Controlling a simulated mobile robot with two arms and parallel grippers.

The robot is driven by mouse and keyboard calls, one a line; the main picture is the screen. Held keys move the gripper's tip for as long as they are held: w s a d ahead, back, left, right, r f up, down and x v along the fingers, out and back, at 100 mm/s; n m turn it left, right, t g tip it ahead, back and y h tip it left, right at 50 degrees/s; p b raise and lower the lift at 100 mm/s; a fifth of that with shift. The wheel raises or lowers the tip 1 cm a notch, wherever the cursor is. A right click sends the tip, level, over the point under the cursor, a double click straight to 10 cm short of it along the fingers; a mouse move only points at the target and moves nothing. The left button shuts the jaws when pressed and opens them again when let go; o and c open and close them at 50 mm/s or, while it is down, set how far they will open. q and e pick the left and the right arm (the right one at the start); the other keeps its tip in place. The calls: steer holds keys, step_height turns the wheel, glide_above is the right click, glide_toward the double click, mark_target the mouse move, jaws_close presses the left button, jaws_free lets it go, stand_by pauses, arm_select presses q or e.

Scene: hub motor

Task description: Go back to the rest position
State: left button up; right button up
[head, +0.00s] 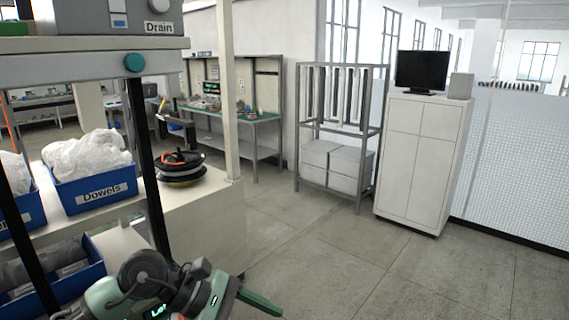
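My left arm comes in at the bottom left, in front of the shelf, with dark joints and green-grey parts. My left gripper (240,297) is at its end, low in the picture, with a green finger pointing right and slightly down over the floor. I see nothing held in it, but the lower part is cut off by the picture edge and the gap between the fingers is not clear. My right gripper is not in view.
Left, a shelf holds a blue "Dowels" bin (95,196) with white bags. A dark round item with orange (180,165) sits on a pale surface. A white cabinet (420,160) with a monitor and a metal rack (338,190) stand behind. The middle floor is clear.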

arm_select(q)
steer(key=s+d+r+n+t+h, duration=0.1)
steer(key=d+r+n+t+h, duration=0.45)
steer(key=r+n+h, duration=0.65)
steer(key=w+a+r+n+t+y, duration=0.2)
steer(key=w+a+n+t+y, duration=0.3)
steer(key=n+t, duration=0.7)
steer(key=s+a+f+n+g+y, duration=0.2)
steer(key=a+f+n+y, duration=1.55)
steer(key=n, duration=0.65)
steer(key=s+f+n+g, duration=0.8)
steer(key=s+f+g, duration=0.5)
steer(key=s+f, duration=1.05)
steer(key=f, duration=1)
steer(key=s+f, duration=0.2)
steer(key=f, duration=1.1)
steer(key=s+a+f+g, duration=0.2)
steer(key=s+f, duration=1.3)
steer(key=shift+a+m, duration=0.15)
steer(key=shift+m, duration=0.25)
